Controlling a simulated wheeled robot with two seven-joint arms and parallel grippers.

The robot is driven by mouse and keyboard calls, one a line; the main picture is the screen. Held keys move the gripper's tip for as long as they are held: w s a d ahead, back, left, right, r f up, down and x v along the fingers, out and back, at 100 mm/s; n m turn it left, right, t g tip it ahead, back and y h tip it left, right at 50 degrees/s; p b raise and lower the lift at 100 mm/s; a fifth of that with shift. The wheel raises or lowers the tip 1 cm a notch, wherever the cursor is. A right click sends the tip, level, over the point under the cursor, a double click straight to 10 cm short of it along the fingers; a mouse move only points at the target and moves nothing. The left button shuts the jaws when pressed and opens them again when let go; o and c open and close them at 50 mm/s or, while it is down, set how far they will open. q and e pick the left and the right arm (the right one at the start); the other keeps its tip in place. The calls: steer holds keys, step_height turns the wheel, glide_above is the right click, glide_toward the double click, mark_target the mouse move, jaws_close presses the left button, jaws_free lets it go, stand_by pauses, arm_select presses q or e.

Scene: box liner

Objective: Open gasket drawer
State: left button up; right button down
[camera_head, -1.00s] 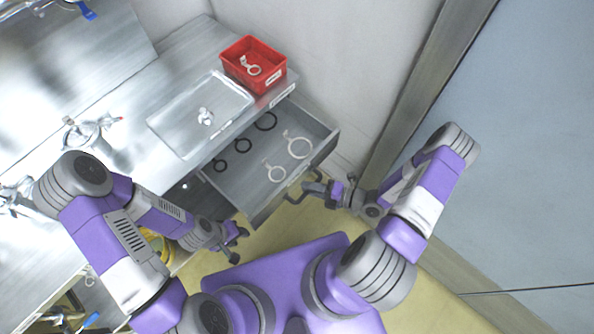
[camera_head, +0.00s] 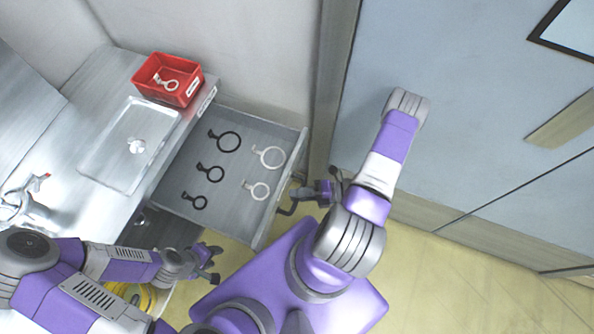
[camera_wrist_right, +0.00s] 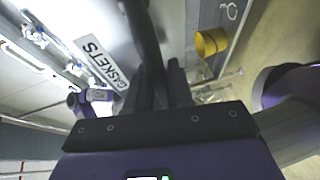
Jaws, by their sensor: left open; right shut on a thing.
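The gasket drawer (camera_head: 232,208) stands pulled well out of the steel counter in the head view. Several black and white ring-shaped gaskets with tabs lie flat inside it, such as a black one (camera_head: 227,140) and a white one (camera_head: 268,157). My right gripper (camera_head: 296,195) is shut on the dark drawer handle (camera_head: 286,211) at the drawer's front. In the right wrist view the handle bar (camera_wrist_right: 146,50) runs between the fingers, beside the GASKETS label (camera_wrist_right: 101,62). My left gripper (camera_head: 213,264) is open and empty, left of and below the drawer's near corner.
A red bin (camera_head: 167,80) with a white ring sits at the counter's back corner. A clear tray (camera_head: 130,146) with a small white part lies on the counter. A wall and door panel stand to the right. Yellow floor is open at lower right.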

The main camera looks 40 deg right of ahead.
steer(key=c, duration=1.1)
jaws_free()
steer(key=shift+d, duration=0.1)
steer(key=v, duration=0.7)
steer(key=shift+s, duration=0.2)
steer(key=shift+d+r, duration=0.1)
steer(key=shift+d, duration=0.05)
